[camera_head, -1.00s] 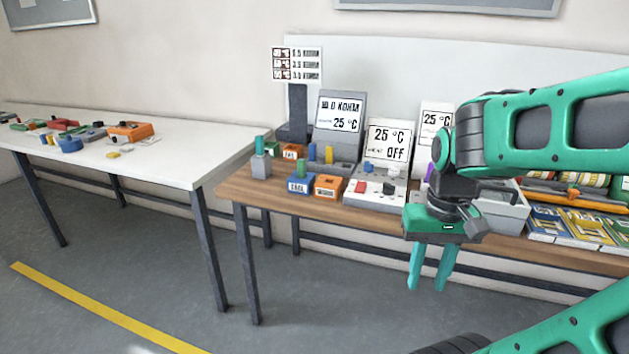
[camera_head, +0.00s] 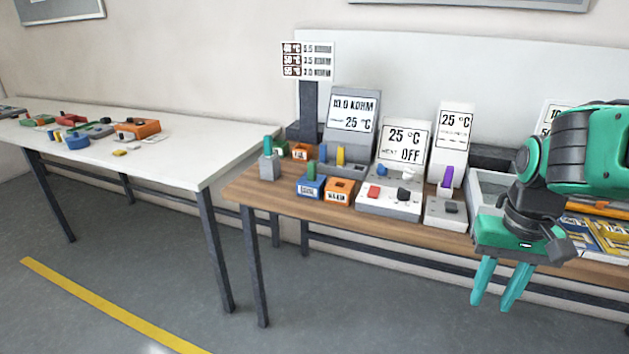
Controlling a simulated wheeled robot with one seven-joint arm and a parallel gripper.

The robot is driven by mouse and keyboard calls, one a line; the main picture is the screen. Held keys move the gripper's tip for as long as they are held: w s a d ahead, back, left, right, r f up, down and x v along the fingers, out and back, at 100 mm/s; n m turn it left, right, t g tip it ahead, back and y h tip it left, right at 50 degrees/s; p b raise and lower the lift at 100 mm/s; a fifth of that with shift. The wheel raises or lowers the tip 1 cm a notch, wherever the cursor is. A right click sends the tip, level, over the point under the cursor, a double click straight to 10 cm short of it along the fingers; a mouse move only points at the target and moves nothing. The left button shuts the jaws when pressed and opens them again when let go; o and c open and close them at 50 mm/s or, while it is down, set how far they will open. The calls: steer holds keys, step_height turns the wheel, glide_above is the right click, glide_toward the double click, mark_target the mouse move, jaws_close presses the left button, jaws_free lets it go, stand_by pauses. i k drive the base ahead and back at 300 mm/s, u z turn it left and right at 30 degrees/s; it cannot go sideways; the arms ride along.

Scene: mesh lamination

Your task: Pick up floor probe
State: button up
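Nothing in view carries a readable floor probe label, so I cannot tell which piece it is. Several small upright pegs could be probes: a teal one (camera_head: 267,143) in a grey block at the table's left end, a green one (camera_head: 311,170) at the blue block, a yellow one (camera_head: 340,155) at the ohm meter, and a purple one (camera_head: 447,176) at the right-hand 25 °C unit. My gripper (camera_head: 497,299) hangs in front of the wooden table's front edge, pointing down, to the right of these pegs. Its two teal fingers are apart with nothing between them.
The wooden table (camera_head: 262,197) holds the ohm meter (camera_head: 352,112), a heater unit (camera_head: 404,147) reading 25 °C and OFF, an orange block (camera_head: 338,190) and a grey tray (camera_head: 488,190). A white table (camera_head: 190,172) with loose parts stands left. Floor between them is clear.

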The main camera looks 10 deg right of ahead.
mark_target(312, 164)
steer(key=i, duration=1)
steer(key=u, duration=0.05)
